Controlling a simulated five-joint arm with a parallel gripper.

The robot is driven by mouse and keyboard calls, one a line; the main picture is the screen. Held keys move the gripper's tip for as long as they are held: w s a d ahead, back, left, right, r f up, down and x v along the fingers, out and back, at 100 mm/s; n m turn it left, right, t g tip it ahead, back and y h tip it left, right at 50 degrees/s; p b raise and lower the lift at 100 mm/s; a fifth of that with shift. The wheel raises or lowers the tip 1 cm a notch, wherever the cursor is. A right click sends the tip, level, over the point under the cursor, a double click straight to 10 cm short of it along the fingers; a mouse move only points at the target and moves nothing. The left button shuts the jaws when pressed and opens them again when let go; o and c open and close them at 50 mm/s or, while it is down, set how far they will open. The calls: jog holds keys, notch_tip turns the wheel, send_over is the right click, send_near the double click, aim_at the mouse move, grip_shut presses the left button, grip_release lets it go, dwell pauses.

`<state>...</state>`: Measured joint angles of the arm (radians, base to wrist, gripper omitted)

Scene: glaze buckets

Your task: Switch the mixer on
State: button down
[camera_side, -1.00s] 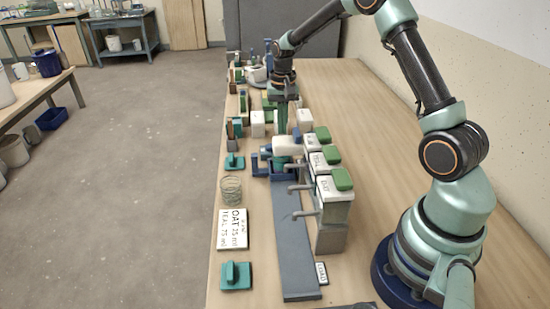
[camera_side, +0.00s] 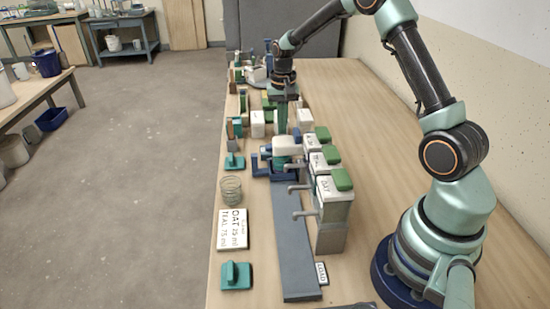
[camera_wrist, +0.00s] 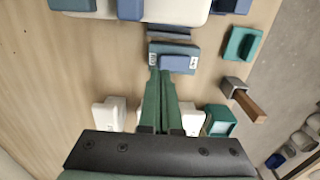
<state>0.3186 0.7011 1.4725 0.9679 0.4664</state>
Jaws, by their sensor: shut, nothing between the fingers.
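The mixer (camera_side: 288,146) has a white body with blue parts and stands at the far end of the grey track. Its white edge and blue parts also show at the top of the wrist view (camera_wrist: 175,10). A blue switch block (camera_wrist: 178,62) with a small white label at each end lies beside it. My gripper (camera_wrist: 163,74) has its green fingers together and empty, pointing down, with the tips at the near left edge of the switch block. I cannot tell if they touch it. In the side view my gripper (camera_side: 282,128) is just behind the mixer, and the switch is hidden.
Dispensers with green tops (camera_side: 335,185) line the right of the grey track (camera_side: 292,240). A glass jar (camera_side: 231,190), a lettered card (camera_side: 232,229) and a teal handled block (camera_side: 236,275) stand to the left. White blocks (camera_wrist: 108,114) are near my fingers. Bare table lies right.

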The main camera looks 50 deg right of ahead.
jog(key=shift+f, duration=2)
dwell(0.3)
jog(key=shift+r, duration=3.55)
jog(key=s+a+r+n+t, duration=0.4)
jog(key=s+a+r+n, duration=0.2)
jog(key=s+a+r, duration=0.7)
jog(key=s+n, duration=0.1)
jog(key=s+a+n+t, duration=0.1)
jog(key=s, duration=0.1)
jog(key=s+a+n, duration=0.1)
jog(key=shift+s+a+r+t, duration=0.15)
jog(key=shift+s+r+t, duration=0.15)
jog(key=shift+s+r, duration=0.1)
